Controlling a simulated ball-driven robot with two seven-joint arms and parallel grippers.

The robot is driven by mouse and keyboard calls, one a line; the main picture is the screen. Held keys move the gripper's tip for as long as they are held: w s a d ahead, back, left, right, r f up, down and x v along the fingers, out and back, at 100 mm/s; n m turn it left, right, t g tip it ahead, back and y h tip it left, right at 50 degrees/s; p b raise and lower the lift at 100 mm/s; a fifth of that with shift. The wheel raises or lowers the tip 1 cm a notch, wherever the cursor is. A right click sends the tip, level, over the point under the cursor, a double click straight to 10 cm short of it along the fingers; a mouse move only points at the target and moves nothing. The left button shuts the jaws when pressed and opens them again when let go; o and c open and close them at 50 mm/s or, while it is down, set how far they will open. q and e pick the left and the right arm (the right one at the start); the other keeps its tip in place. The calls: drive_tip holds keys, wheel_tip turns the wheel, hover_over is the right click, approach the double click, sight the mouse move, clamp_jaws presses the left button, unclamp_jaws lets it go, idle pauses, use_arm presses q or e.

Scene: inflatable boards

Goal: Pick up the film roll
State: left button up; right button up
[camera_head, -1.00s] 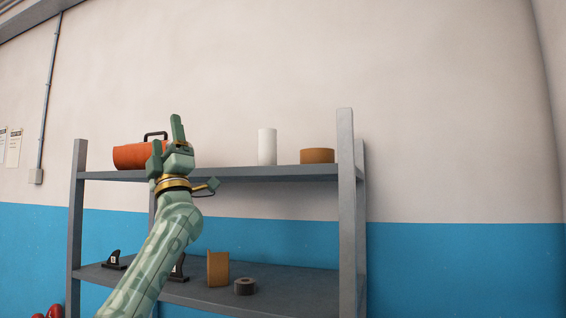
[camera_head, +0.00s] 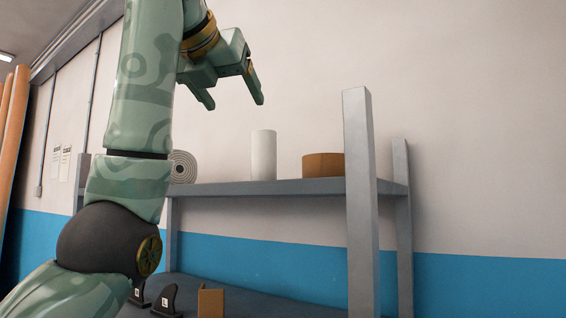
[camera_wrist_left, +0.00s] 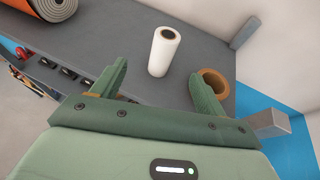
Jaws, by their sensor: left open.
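The film roll is a white upright cylinder (camera_head: 263,155) on the top shelf, left of a brown tape roll (camera_head: 323,165). In the left wrist view the white film roll (camera_wrist_left: 164,52) stands beyond and between my fingers, with a dark core hole in its top end. My left gripper (camera_head: 236,103) is open and empty, raised above and left of the roll, fingers pointing down. In the left wrist view its fingers (camera_wrist_left: 160,85) are spread, apart from the roll. My right gripper is not in view.
The grey top shelf (camera_head: 230,189) has an upright post (camera_head: 360,200) at its right front. A rolled orange-and-grey mat (camera_wrist_left: 100,15) lies left of the film roll. The brown tape roll (camera_wrist_left: 216,80) is close to my right-hand finger in the wrist view. Black fins (camera_head: 166,300) are on the lower shelf.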

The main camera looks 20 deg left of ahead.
use_arm(q)
drive_tip(key=s+h, duration=0.1)
drive_tip(key=p, duration=1)
approach(264, 145)
drive_tip(key=w+r, duration=0.1)
drive_tip(key=shift+m, duration=0.4)
drive_tip(key=x, duration=0.6)
drive_tip(key=shift+w+a+f, duration=0.1)
drive_tip(key=shift+a+f, duration=0.05)
drive_tip(key=shift+f, duration=0.15)
drive_tip(key=shift+w+a+p, duration=0.2)
drive_tip(key=shift+w+p, duration=0.15)
drive_tip(key=shift+p, duration=0.15)
drive_tip(key=x, duration=0.1)
drive_tip(key=p+x, duration=0.1)
drive_tip(key=x, duration=0.3)
drive_tip(key=shift+a+r+p, duration=0.2)
drive_tip(key=shift+a+p, duration=0.05)
drive_tip(key=shift+p, duration=0.1)
drive_tip(key=shift+s, duration=0.2)
drive_tip(key=shift+c, duration=1.2)
drive_tip(key=c, duration=0.9)
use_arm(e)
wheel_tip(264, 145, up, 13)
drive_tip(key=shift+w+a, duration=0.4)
